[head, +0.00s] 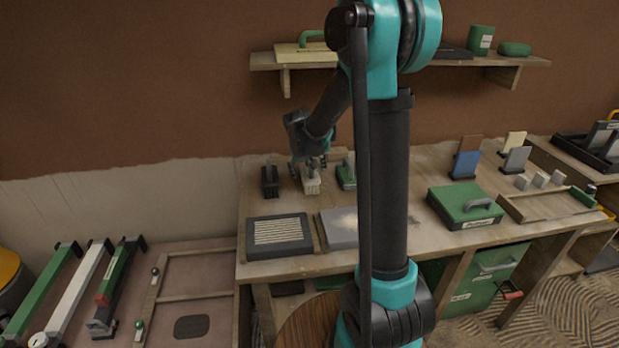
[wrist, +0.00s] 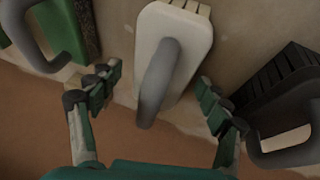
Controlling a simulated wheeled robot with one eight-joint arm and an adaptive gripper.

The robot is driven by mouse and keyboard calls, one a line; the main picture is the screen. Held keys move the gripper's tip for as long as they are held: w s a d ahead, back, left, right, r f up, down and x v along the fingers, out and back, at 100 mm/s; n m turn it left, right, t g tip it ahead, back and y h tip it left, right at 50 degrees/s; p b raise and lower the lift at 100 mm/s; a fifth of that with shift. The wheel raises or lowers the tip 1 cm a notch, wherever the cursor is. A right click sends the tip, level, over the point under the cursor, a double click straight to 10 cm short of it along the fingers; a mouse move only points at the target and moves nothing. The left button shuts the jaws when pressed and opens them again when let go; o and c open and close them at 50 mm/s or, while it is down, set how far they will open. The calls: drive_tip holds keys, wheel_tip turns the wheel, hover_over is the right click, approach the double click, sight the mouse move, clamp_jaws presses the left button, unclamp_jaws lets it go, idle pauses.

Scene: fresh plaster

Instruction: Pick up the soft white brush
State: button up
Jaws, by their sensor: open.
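The soft white brush (wrist: 172,28) has a pale body, a grey arched handle and light bristles at its far end. In the wrist view it lies on the bench between the fingers of my gripper (wrist: 160,95). The gripper is open, with one finger to each side of the handle and a gap on both sides. In the head view the white brush (head: 311,184) stands at the back of the bench under my gripper (head: 308,168), partly hidden by it.
A green brush (head: 346,172) stands close on the right and a dark brush (head: 270,181) on the left. A dark tray with a ribbed pad (head: 279,236) and a grey board (head: 341,228) lie in front. The wall is close behind. A green case (head: 464,206) sits farther right.

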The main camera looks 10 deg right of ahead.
drive_tip(key=shift+c, duration=0.5)
drive_tip(key=c, duration=1.2)
drive_tip(key=shift+r, duration=0.1)
drive_tip(key=shift+c, duration=0.2)
wheel_tip(320, 180, up, 20)
